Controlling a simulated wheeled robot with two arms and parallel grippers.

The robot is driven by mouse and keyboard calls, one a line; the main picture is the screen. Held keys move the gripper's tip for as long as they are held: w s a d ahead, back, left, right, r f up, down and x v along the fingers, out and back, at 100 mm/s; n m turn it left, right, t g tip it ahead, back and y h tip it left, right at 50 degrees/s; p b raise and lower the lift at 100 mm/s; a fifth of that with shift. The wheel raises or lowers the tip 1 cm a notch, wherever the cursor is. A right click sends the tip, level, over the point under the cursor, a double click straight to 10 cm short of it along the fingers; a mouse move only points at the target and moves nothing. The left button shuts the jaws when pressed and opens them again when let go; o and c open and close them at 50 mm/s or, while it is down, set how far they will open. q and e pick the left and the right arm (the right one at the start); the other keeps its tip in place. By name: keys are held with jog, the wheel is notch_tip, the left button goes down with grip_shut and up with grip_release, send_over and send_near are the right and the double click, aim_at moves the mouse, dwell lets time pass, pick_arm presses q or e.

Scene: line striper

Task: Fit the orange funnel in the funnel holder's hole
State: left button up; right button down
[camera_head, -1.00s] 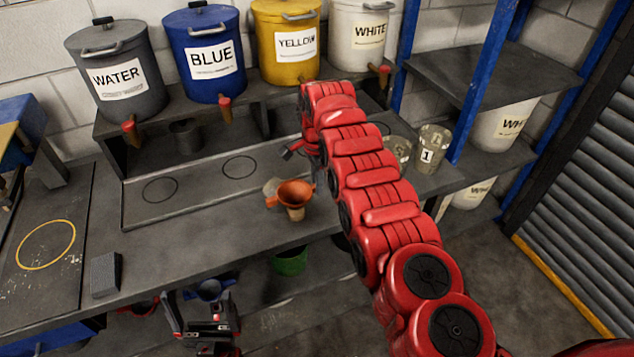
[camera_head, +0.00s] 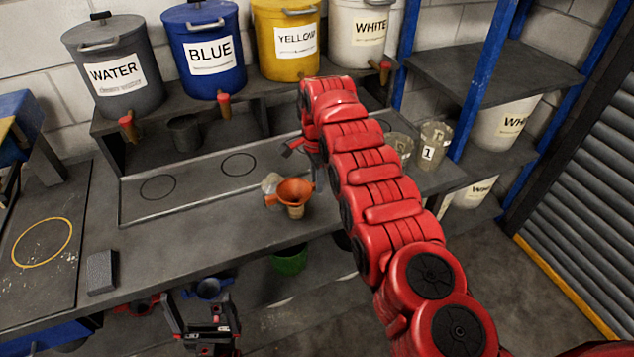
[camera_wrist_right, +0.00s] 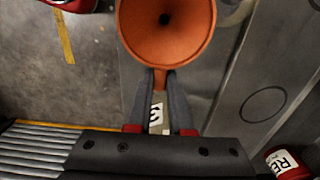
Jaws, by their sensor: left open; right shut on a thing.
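The orange funnel (camera_head: 293,191) is near the front edge of the bench in the head view, wide mouth up. A pale cup (camera_head: 296,211) shows just below it; I cannot tell whether the spout is inside it. In the right wrist view the funnel (camera_wrist_right: 165,45) fills the top middle. My right gripper (camera_wrist_right: 160,76) is shut on the funnel's small tab; in the head view my red arm mostly hides this gripper. My left gripper (camera_head: 195,322) is open and empty, low in front of the bench. I cannot make out the funnel holder or its hole for certain.
Blue (camera_head: 208,288) and green (camera_head: 290,260) funnel-like vessels sit below the bench top. A grey block (camera_head: 101,272) lies at the bench's left front. A tray (camera_head: 200,188) with marked circles lies behind. A cup labelled 1 (camera_head: 433,142) stands right of my arm.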

jog(key=c, duration=0.7)
grip_release()
jog(key=shift+c, duration=0.2)
jog(key=shift+o, duration=0.3)
jog(key=shift+r+p, duration=0.9)
jog(key=shift+r, duration=0.65)
notch_tip(320, 180, up, 3)
jog(key=p, duration=0.3)
jog(key=shift+f, duration=0.2)
jog(key=shift+r+p, duration=1.05)
jog(key=shift+r, duration=0.1)
